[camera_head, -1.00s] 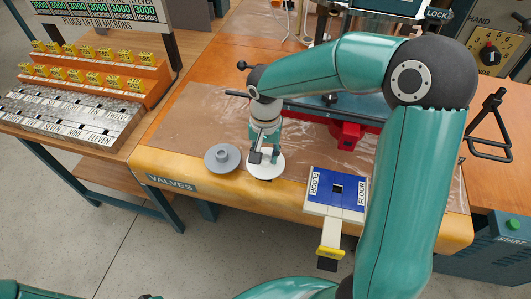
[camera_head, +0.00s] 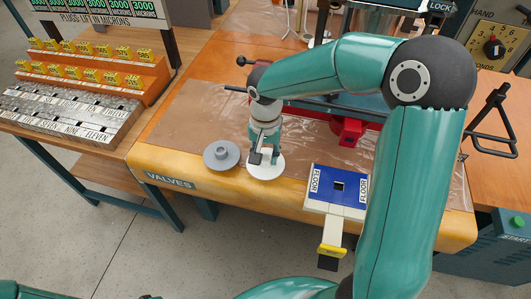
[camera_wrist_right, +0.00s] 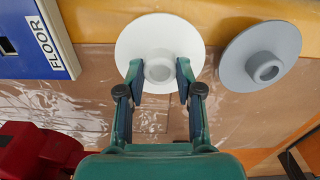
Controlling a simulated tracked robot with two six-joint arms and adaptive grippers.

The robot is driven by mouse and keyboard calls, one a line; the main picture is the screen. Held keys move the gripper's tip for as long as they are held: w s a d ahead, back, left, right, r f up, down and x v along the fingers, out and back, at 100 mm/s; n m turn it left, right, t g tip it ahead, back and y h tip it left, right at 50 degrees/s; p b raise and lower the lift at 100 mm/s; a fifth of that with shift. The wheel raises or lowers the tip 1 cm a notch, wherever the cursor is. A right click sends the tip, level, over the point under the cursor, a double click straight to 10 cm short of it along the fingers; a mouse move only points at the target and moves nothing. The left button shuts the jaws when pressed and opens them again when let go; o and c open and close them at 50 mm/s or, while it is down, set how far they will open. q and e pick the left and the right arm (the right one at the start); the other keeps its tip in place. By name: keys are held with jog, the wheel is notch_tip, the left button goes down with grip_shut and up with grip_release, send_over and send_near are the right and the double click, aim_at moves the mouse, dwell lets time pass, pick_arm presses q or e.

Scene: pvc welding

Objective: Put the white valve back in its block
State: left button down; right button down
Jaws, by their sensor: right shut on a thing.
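The white valve, a flat round disc (camera_head: 265,168) with a raised hub, is at the front of the bench. My right gripper (camera_head: 265,152) reaches down onto it from above. In the right wrist view, the two fingers (camera_wrist_right: 154,88) are closed on either side of the hub of the white valve (camera_wrist_right: 160,36). I cannot tell whether the disc touches the bench or hangs just above it. A grey valve (camera_head: 221,155) of like shape sits just left of it, apart from it, and shows at right in the wrist view (camera_wrist_right: 260,55). No block for the white valve is clearly visible. My left gripper is out of view.
A blue and white box marked FLOOR (camera_head: 340,186) stands to the right, with a yellow-tipped part (camera_head: 331,250) jutting over the front edge. A red fixture (camera_head: 347,130) is behind. The yellow front strip (camera_head: 155,162) bears a VALVES label. Yellow plugs stand on the left bench.

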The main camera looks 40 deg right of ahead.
aim_at(265, 158)
jog(key=shift+f, duration=0.3)
jog(key=c, duration=0.7)
grip_release()
jog(key=shift+r, duration=0.2)
notch_tip(265, 158, up, 12)
jog(key=shift+f, duration=0.2)
jog(key=shift+r, duration=0.1)
